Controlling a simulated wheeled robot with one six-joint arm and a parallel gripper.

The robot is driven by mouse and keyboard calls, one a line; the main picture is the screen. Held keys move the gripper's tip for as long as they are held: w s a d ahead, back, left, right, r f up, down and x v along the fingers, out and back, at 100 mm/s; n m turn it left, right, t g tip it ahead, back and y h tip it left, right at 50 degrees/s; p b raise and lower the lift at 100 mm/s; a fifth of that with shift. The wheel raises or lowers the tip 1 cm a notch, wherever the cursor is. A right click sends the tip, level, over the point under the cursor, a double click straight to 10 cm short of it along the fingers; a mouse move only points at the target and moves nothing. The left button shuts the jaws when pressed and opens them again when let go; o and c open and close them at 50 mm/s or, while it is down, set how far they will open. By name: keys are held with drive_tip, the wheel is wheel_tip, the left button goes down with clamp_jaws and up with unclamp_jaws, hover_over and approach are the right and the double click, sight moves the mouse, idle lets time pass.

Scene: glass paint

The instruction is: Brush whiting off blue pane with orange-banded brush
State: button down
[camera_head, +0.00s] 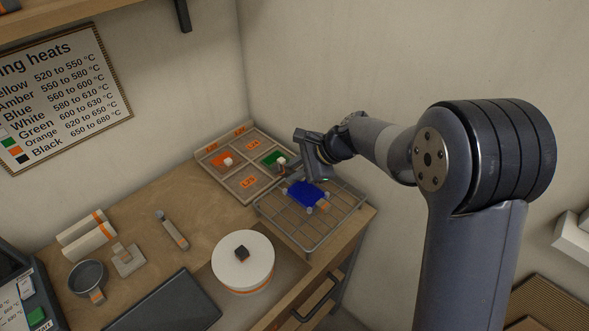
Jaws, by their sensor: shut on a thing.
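The blue pane (305,193) lies flat on a wire rack (262,209) at the right end of the bench. Pale spots show around its edges, and a small orange-tan piece (323,204) is at its near right corner. My gripper (285,171) is just beyond and left of the pane, low over the boundary of the rack and the sectioned tray. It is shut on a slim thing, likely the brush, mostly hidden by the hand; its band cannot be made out. I cannot tell whether it touches anything.
The sectioned tray (215,182) holds an orange pane (219,163) and a green pane (269,158). A white round drum (243,266) with a dark knob stands in front of the rack. A grey orange-ended tool (172,230), rolls (86,233) and a cup (86,277) lie left.

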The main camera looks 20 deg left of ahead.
drive_tip(key=shift+f, duration=0.15)
drive_tip(key=shift+d, duration=0.1)
